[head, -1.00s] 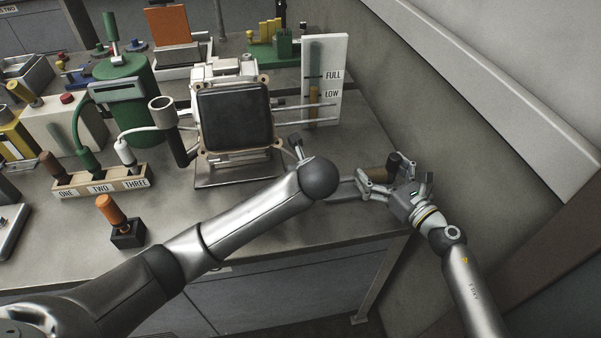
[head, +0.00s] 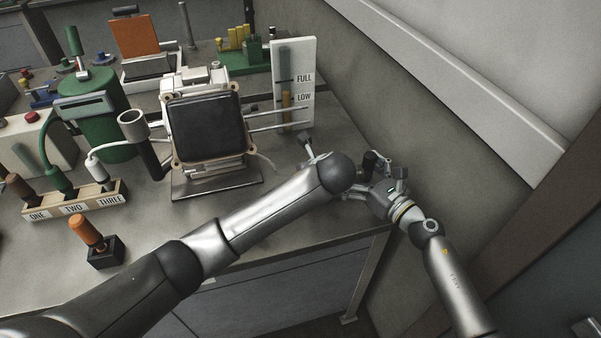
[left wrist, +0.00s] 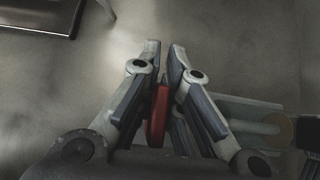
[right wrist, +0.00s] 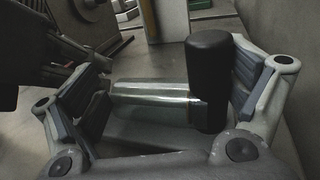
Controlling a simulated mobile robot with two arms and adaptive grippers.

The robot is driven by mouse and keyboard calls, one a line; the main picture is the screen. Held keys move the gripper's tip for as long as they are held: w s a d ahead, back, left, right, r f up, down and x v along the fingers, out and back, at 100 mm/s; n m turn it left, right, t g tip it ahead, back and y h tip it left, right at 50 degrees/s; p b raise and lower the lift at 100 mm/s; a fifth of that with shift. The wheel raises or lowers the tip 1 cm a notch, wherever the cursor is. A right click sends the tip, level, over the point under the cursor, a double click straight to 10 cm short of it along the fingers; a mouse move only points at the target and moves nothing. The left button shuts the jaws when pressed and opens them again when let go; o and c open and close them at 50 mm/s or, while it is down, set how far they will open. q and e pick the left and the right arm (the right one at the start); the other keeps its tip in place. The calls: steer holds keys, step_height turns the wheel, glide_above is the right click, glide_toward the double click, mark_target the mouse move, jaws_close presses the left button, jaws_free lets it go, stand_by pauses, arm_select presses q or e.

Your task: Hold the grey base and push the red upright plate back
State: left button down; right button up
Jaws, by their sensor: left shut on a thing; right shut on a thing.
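The red plate (left wrist: 157,115) shows as a narrow upright strip in the left wrist view. My left gripper (left wrist: 166,95) is shut on it, one finger on each side. My right gripper (head: 372,185) is at the table's right front corner. In the right wrist view its fingers (right wrist: 165,105) stand either side of a grey base (right wrist: 150,135), shut on it. Above the base lies a shiny pale cylinder (right wrist: 150,98) with a black upright knob (right wrist: 209,80). The contact with the base is partly hidden.
A framed dark panel (head: 207,128) stands on a plate left of my arm. A white FULL/LOW gauge board (head: 293,85) stands behind it. An orange-handled plug (head: 85,232) is at front left. The wall (head: 400,120) runs close on the right.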

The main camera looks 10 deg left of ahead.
arm_select(q)
steer(key=shift+d, duration=0.1)
arm_select(e)
steer(key=shift+f, duration=0.15)
arm_select(q)
steer(key=c, duration=1.6)
jaws_free()
steer(key=shift+o, duration=0.2)
steer(key=v, duration=1.2)
arm_select(e)
steer(key=o, duration=0.9)
steer(key=shift+o, duration=0.2)
